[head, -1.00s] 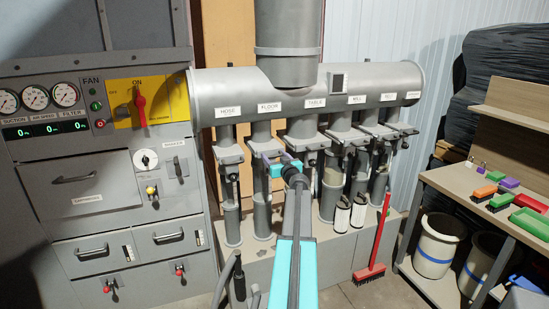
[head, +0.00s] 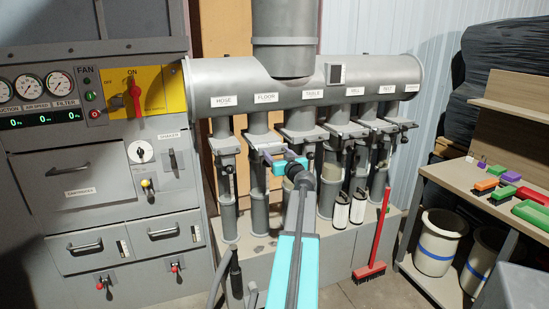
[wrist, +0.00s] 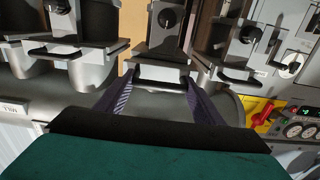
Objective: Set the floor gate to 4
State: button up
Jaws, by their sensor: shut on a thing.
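The floor gate (head: 258,141) is the grey slide under the FLOOR label (head: 266,97), second from the left on the manifold. Its front bar (wrist: 160,74) shows in the wrist view, below a plate with a round black knob (wrist: 166,18). My gripper (head: 270,153) is at the front of this gate, its purple fingers on either side of the bar and shut on it. The fingers partly cover the bar in the head view. No scale or number on the gate can be read.
The hose gate (head: 225,146) is close on the left and the table gate (head: 303,131) close on the right. A control cabinet (head: 60,210) stands left.

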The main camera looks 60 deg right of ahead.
jog(key=shift+b+v, duration=1.95)
jog(key=shift+v, duration=0.8)
jog(key=o, duration=1.1)
jog(key=shift+f, duration=0.1)
jog(key=o, duration=0.4)
jog(key=shift+s+a, duration=0.1)
jog(key=shift+s, duration=0.05)
jog(key=shift+b+v, duration=1)
jog(key=shift+v, duration=5.8)
